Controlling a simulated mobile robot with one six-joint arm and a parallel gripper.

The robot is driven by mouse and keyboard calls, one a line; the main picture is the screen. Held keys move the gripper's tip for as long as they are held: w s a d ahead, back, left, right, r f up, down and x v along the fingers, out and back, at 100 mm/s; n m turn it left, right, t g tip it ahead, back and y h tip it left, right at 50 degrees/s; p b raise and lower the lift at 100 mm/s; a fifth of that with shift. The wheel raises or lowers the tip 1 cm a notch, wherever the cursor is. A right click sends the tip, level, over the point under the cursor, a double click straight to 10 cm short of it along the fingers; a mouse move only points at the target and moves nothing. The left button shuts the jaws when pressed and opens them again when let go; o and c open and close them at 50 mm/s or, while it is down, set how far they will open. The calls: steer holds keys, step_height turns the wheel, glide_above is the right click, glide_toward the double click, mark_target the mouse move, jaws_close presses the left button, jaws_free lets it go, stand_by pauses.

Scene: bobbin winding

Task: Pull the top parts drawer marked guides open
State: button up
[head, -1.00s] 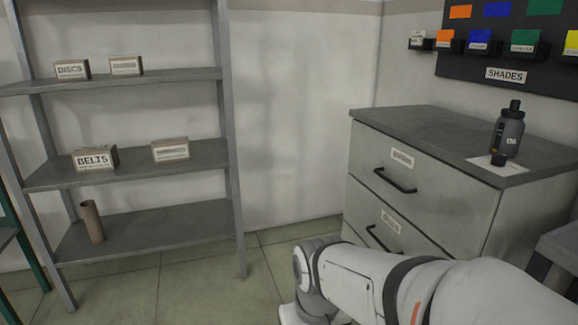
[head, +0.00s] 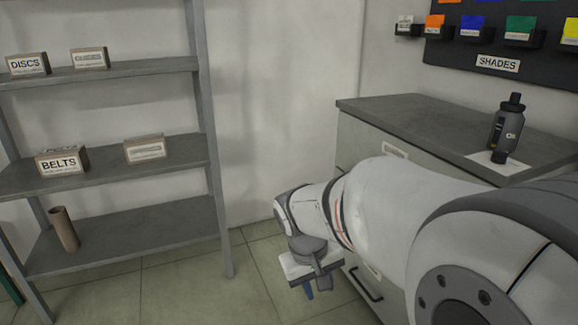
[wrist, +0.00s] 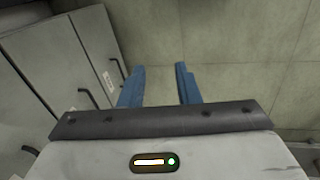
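The grey drawer cabinet (head: 358,130) stands at the right in the head view. Its top drawer carries a label (head: 395,150), too blurred to read. My arm hides most of that drawer front and its handle. A lower drawer's black handle (head: 366,284) shows below my arm. In the wrist view, drawer fronts with black handles (wrist: 119,68) lie to the left of my gripper. My gripper (wrist: 159,85) is open and empty, its blue fingers apart over the floor. One blue fingertip also shows in the head view, left of the cabinet. It touches no handle.
A grey bottle (head: 507,125) stands on the cabinet top near a white sheet. A shades board (head: 450,55) with coloured bins hangs behind. A metal shelf (head: 120,245) with labelled boxes and a brown tube stands at left. Floor between shelf and cabinet is clear.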

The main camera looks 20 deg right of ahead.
steer(key=w+d+r+n+h+p, duration=0.1)
steer(key=w+d+r+h+p, duration=0.15)
steer(key=w+d+h, duration=0.85)
steer(key=w+d+r+h+p, duration=0.15)
steer(key=w+d+p, duration=0.25)
steer(key=w+d, duration=1.45)
steer(key=shift+t+h, duration=0.25)
steer(key=shift+t, duration=0.05)
steer(key=x, duration=0.4)
steer(key=w+b+x, duration=0.1)
steer(key=x, duration=0.2)
steer(key=shift+w+f, duration=0.15)
steer(key=shift+f, duration=0.15)
jaws_close()
